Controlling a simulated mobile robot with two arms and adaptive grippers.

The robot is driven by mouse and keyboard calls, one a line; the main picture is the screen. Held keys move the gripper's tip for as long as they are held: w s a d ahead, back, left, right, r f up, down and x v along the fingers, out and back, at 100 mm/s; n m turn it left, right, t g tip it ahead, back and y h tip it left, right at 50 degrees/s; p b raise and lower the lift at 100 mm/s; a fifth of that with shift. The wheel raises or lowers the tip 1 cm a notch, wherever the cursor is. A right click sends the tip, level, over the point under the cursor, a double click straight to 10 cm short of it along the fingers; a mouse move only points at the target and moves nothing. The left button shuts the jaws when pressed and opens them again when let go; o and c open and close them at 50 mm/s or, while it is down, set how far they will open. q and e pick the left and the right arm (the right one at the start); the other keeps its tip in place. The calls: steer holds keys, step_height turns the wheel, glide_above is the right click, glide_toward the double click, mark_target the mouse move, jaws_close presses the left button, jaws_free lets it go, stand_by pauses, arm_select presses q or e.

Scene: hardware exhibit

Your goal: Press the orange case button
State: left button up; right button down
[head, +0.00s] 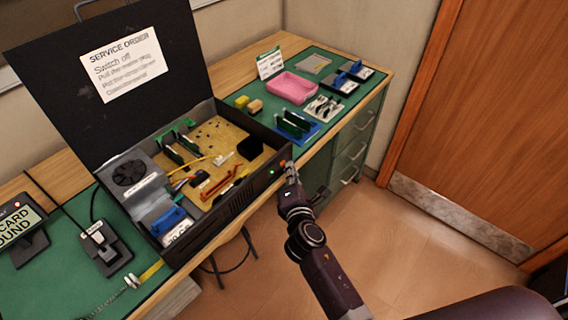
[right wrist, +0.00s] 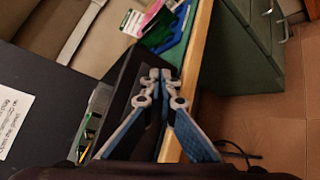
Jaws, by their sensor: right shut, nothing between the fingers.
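The open black computer case (head: 232,207) stands on the green bench mat, its lid raised at the back. On the right end of its front panel is a small orange button (head: 281,163), beside a green light (head: 271,171). My right gripper (head: 290,170) is shut and empty, its tips just right of the button at the case's front corner. I cannot tell whether they touch it. In the right wrist view the closed fingertips (right wrist: 160,76) lie over the dark case edge, and the button is hidden. My left gripper is not in view.
The lid carries a service order sheet (head: 124,64). Right of the case are a pink tray (head: 293,88) and several boards and tools. A black device (head: 104,250) with a cable stands left. Drawers (head: 350,150) are below the bench, with open floor in front.

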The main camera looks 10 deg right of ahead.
steer(key=shift+w+a, duration=0.3)
steer(key=shift+w, duration=0.05)
stand_by(0.3)
stand_by(0.4)
steer(key=shift+s+d, duration=0.55)
steer(key=shift+s, duration=0.15)
steer(key=s+d, duration=0.1)
steer(key=s, duration=0.1)
steer(key=s+d+p, duration=0.1)
steer(key=s+d, duration=0.1)
stand_by(0.9)
